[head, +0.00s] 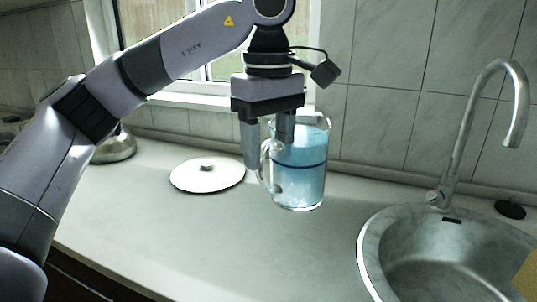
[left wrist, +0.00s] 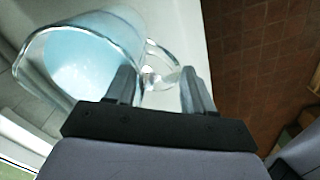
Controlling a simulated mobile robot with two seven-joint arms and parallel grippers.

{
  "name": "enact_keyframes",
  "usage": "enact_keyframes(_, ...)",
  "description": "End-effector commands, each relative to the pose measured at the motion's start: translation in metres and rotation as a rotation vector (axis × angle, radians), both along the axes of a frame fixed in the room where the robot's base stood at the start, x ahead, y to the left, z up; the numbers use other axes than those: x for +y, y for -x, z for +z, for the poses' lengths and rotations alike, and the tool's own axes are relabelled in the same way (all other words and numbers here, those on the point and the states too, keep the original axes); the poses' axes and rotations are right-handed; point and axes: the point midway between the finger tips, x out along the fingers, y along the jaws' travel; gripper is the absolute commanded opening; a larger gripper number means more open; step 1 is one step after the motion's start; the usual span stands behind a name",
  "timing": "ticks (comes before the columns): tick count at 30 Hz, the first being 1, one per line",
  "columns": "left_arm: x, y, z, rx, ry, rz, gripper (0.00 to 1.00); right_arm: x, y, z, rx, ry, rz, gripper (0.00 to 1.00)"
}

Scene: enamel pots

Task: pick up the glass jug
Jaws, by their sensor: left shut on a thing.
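The glass jug (head: 305,172) is clear, with pale blue contents and a dark band around it. It looks upright on or just above the counter in the head view; I cannot tell whether it touches. My left gripper (head: 266,160) points down at the jug's left side, where the handle is. It is shut on the jug, at the handle side. In the left wrist view the jug (left wrist: 92,62) is at the upper left, and the handle (left wrist: 160,68) lies between the two fingers (left wrist: 160,90). My right gripper is not in view.
A white lid (head: 208,175) with a dark knob lies on the counter left of the jug. A metal pot or kettle (head: 115,147) stands behind my left arm. A round sink (head: 368,243) with a tall faucet (head: 455,150) is at right. The front counter (head: 215,235) is clear.

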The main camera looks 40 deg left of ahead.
Motion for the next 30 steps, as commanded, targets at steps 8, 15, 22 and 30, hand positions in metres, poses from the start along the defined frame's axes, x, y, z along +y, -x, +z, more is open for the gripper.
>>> enact_keyframes(8,-0.001,0.000,0.021,-0.010,0.003,0.000,0.00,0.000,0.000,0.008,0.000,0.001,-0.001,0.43)
enact_keyframes(15,0.000,-0.001,0.027,-0.008,0.003,0.001,0.00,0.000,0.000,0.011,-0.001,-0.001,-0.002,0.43)
enact_keyframes(22,0.000,0.000,0.030,-0.008,0.003,0.001,0.00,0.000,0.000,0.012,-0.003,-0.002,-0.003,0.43)
enact_keyframes(30,0.000,0.000,0.030,-0.008,0.003,0.001,0.00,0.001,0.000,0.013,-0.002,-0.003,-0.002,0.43)
